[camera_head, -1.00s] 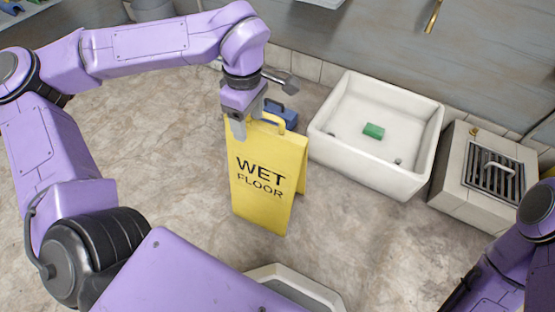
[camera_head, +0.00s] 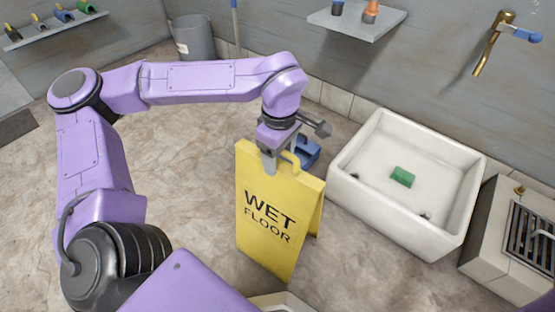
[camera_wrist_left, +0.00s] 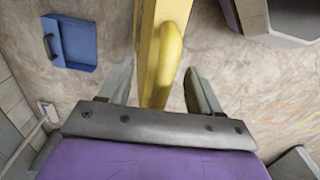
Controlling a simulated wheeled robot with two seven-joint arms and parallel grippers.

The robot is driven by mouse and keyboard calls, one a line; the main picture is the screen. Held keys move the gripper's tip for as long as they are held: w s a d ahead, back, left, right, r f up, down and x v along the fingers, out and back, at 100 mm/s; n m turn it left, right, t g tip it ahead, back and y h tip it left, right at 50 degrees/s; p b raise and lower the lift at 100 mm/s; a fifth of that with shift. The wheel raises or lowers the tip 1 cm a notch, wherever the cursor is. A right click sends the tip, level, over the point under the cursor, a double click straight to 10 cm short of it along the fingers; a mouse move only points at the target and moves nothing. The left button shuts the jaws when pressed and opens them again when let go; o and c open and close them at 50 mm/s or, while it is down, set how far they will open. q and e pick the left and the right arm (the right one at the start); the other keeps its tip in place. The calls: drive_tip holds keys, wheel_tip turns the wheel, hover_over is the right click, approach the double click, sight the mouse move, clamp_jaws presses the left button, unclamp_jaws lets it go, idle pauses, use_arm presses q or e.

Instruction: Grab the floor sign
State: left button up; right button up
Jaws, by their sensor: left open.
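The yellow floor sign (camera_head: 268,222), lettered "WET FLOOR", stands upright on the floor in front of the white basin. Its top handle shows at the upper edge. My left gripper (camera_head: 271,166) is at the top of the sign, pointing down, and hides part of the handle. In the left wrist view, my left gripper (camera_wrist_left: 158,92) is open, with one finger on each side of the sign's yellow top and handle (camera_wrist_left: 172,48). Gaps show between the fingers and the sign. My right gripper is not in view.
A white basin (camera_head: 347,195) with a green block (camera_head: 402,177) stands to the right of the sign. A blue dustpan-like item (camera_head: 309,154) lies behind the sign. A grated drain unit (camera_head: 490,235) is at the right. Open floor lies left.

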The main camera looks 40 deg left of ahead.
use_arm(q)
wheel_tip(320, 180, down, 2)
drive_tip(key=shift+f, duration=0.1)
drive_tip(key=shift+r, duration=0.2)
clamp_jaws()
idle(1.1)
